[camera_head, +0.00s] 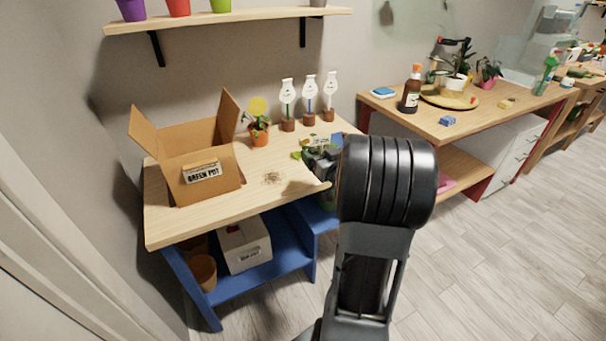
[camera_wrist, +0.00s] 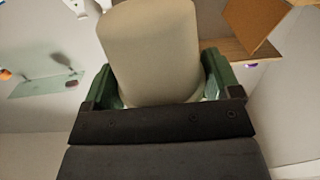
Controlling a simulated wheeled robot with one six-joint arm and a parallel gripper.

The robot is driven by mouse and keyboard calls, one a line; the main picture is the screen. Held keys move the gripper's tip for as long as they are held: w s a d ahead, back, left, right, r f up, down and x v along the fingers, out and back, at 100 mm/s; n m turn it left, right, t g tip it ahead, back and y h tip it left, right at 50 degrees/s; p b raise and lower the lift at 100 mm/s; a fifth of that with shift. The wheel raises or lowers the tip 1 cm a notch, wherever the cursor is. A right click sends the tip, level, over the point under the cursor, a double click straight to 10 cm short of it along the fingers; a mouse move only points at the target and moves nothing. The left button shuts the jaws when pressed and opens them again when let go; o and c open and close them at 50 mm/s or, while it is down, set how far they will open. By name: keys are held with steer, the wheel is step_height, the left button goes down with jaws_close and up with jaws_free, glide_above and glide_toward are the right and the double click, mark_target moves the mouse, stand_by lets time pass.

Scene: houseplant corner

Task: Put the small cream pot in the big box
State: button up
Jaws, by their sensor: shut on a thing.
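My gripper (camera_wrist: 160,80) is shut on the small cream pot (camera_wrist: 153,45) in the wrist view, with one green finger on each side of it. In the head view, my arm hides part of the gripper (camera_head: 320,155), and I cannot make out the pot there. The big box (camera_head: 210,181) is an open cardboard box with raised flaps and a label reading "GREEN POT". It stands on the left of the near wooden table, to the left of my gripper and apart from it. A cardboard piece (camera_wrist: 252,22) shows at the upper right of the wrist view.
A plant in an orange pot (camera_head: 259,134) and several small brown pots with white tags (camera_head: 288,124) stand behind. Loose soil (camera_head: 271,178) lies right of the box. A wall shelf (camera_head: 240,18) with coloured pots hangs above. A white box (camera_head: 243,246) sits below.

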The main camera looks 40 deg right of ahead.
steer(key=w+f, duration=0.3)
steer(key=w, duration=0.1)
steer(key=w+f+b, duration=0.1)
steer(key=w+f, duration=0.3)
steer(key=shift+a+f, duration=0.1)
steer(key=shift+a, duration=0.05)
steer(key=shift+f, duration=1.55)
steer(key=shift+f, duration=0.1)
steer(key=shift+f+b, duration=0.15)
steer(key=shift+b, duration=0.2)
steer(key=o, duration=0.9)
steer(key=shift+c, duration=0.2)
